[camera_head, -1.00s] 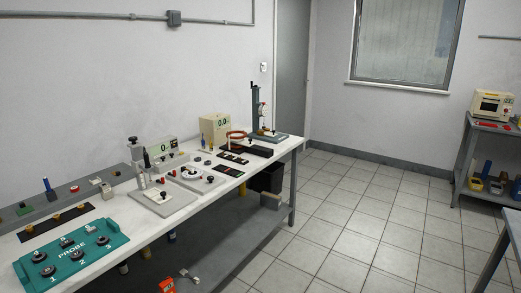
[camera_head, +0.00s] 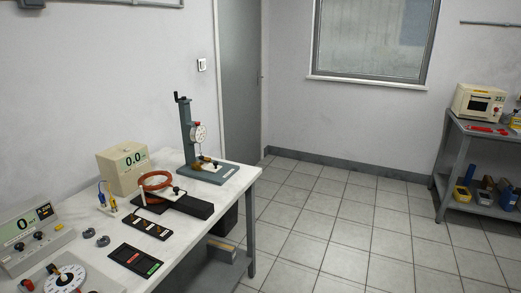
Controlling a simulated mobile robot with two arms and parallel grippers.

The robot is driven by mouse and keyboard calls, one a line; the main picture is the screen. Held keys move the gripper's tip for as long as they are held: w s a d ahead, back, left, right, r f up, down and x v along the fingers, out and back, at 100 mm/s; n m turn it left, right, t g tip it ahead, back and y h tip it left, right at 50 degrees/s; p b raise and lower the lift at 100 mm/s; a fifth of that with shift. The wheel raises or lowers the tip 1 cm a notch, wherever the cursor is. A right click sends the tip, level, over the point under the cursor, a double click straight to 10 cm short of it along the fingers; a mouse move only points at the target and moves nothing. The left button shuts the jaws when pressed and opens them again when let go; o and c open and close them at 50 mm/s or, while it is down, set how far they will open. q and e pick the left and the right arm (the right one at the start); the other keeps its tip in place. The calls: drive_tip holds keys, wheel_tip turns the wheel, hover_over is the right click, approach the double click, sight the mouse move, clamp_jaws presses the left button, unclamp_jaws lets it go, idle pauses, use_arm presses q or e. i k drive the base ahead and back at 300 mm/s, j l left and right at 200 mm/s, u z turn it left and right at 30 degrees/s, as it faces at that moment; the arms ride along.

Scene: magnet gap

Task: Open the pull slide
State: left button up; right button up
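No part is clearly marked as the pull slide, and I cannot tell which one it is. A grey upright stand (camera_head: 186,128) with a crank at its top and a round white dial gauge (camera_head: 198,133) stands at the far end of the bench. Its flat grey base (camera_head: 226,175) carries small brass and dark parts near the column foot, too small to make out. A copper-coloured coil (camera_head: 156,181) sits on a long black block (camera_head: 190,206) in front of the stand. Neither of my grippers is in view.
The white bench (camera_head: 190,240) runs along the left wall. It holds a cream meter (camera_head: 124,170), another meter (camera_head: 30,230), black panels (camera_head: 135,260) and a white dial (camera_head: 66,278). Tiled floor (camera_head: 330,225) right of it is open. A grey shelf (camera_head: 450,165) with an instrument stands far right.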

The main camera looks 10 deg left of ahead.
sight(207, 167)
drive_tip(key=i, duration=0.7)
drive_tip(key=i+l, duration=0.1)
drive_tip(key=i, duration=0.6)
drive_tip(key=i+j+u, duration=0.1)
drive_tip(key=u, duration=0.3)
drive_tip(key=i+u, duration=0.45)
drive_tip(key=u, duration=0.3)
drive_tip(key=i+l+u, duration=0.15)
drive_tip(key=u, duration=0.2)
drive_tip(key=i+u, duration=0.3)
